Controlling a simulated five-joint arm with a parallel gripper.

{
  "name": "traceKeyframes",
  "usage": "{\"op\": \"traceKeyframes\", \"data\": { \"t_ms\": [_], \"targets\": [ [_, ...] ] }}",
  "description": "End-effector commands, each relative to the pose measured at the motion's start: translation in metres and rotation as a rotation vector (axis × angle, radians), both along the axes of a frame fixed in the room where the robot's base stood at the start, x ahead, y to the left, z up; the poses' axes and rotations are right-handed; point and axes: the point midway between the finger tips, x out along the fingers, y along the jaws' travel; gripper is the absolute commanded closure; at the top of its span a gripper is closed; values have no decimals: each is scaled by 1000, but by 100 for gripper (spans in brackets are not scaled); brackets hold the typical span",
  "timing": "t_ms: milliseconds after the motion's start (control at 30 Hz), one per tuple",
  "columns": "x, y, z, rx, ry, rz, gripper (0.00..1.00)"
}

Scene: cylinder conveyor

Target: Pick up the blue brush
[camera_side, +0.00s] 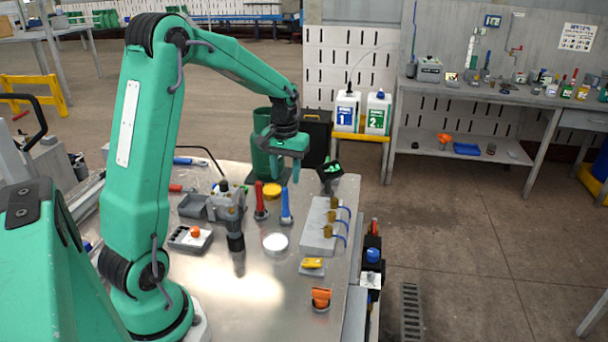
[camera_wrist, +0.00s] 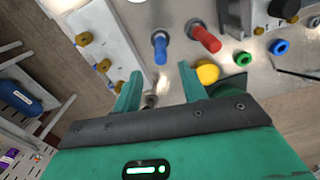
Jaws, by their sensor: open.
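The blue brush (camera_side: 286,207) stands upright on the metal table, just right of a similar red one (camera_side: 261,203). In the wrist view the blue brush (camera_wrist: 160,48) lies beyond the fingertips, roughly in line with the gap between them. The red one (camera_wrist: 205,38) is to its right. My gripper (camera_side: 283,172) hangs above and behind the blue brush in the side view, apart from it. Its two green fingers (camera_wrist: 158,85) are spread, with nothing held between them.
A yellow round piece (camera_side: 272,189) sits behind the two brushes, close to the right finger in the wrist view. A grey block with brass fittings (camera_side: 318,240) stands to the right. A grey device (camera_side: 228,208) is to the left, and a white round dish (camera_side: 275,242) in front.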

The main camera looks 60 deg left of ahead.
Motion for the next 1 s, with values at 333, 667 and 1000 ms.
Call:
{"op": "traceKeyframes", "data": {
  "t_ms": [333,667,1000],
  "targets": [
    [-1,-1,-24,-1,2,-1,58],
    [-2,-1,-32,-1,2,-1,58],
    [-4,-1,-68,-1,2,-1,58]
  ]
}}
